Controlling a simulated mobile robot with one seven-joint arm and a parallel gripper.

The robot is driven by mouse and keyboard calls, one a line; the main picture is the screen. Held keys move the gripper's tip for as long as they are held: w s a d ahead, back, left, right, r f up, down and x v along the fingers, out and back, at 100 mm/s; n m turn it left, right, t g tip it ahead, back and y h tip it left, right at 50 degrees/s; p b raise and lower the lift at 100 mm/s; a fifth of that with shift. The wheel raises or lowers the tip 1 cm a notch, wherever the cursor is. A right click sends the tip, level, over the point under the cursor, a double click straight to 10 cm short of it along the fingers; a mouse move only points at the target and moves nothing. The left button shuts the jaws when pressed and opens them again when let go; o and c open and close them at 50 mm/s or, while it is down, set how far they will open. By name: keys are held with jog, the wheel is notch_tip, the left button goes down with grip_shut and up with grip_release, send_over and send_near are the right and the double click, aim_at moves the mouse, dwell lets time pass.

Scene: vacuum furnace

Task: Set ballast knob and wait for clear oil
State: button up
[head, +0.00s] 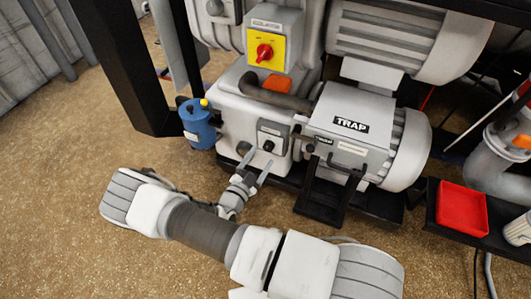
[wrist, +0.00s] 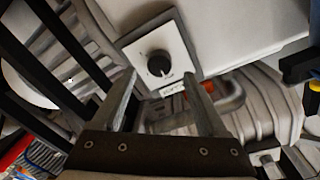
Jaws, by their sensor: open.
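The ballast knob (head: 268,146) is a small black dial on a plate low on the front of the pale pump housing. In the wrist view the black knob (wrist: 158,65) sits on a white square plate (wrist: 178,45), with a pale pointer mark on it. My gripper (head: 257,163) is just in front of that plate. In the wrist view the gripper (wrist: 160,76) is open, its two fingers apart with the knob ahead between their tips; contact does not show. I cannot pick out the oil or its clarity.
A red rotary switch (head: 264,52) on a yellow plate is above. A blue canister (head: 196,124) stands left of the pump, and the box labelled TRAP (head: 350,125) is to the right. A red tray (head: 462,209) lies far right. Open floor lies in front.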

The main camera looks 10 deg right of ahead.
aim_at(267, 148)
jog(key=shift+b+x, duration=0.3)
jog(key=shift+x, duration=1.65)
grip_shut()
